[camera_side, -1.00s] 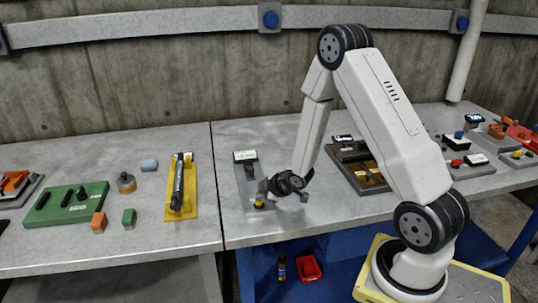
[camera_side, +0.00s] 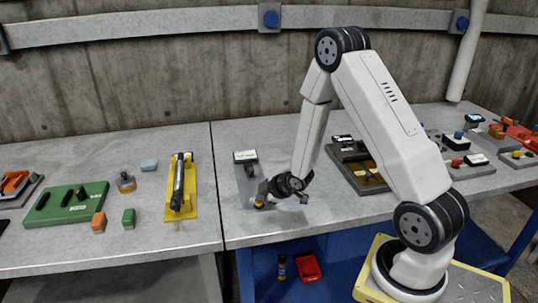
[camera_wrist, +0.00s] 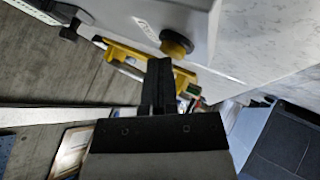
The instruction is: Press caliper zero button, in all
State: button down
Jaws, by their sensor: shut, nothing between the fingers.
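A grey plate (camera_side: 244,180) lies on the bench with a small white-labelled box (camera_side: 245,156) at its far end. A yellow round button (camera_side: 259,204) shows at its near end. In the wrist view the round button (camera_wrist: 176,41), dark-topped with yellow on it, stands out from a light grey surface.
Left of the plate is a yellow fixture (camera_side: 187,205) with a dark bar. A green board (camera_side: 88,207) and small blocks lie farther left. A dark tray device (camera_side: 352,154) is to the right, behind my arm. Bare bench lies between the plate and the yellow fixture.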

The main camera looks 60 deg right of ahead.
aim_at(261, 203)
jog(key=shift+r, duration=0.9)
jog(key=shift+r, duration=0.15)
jog(key=shift+r, duration=2.35)
jog(key=shift+a, duration=0.15)
jog(key=s+a+r+m+g, duration=0.2)
jog(key=s+a+m+g, duration=0.1)
jog(key=s+a, duration=0.4)
jog(key=s+a+r+m+g, duration=0.2)
jog(key=s+a+m+g, duration=0.1)
jog(key=s+a+m, duration=0.2)
jog(key=shift+s+a+r+g, duration=0.3)
jog(key=shift+s+a+r, duration=0.05)
jog(key=shift+s+a, duration=0.8)
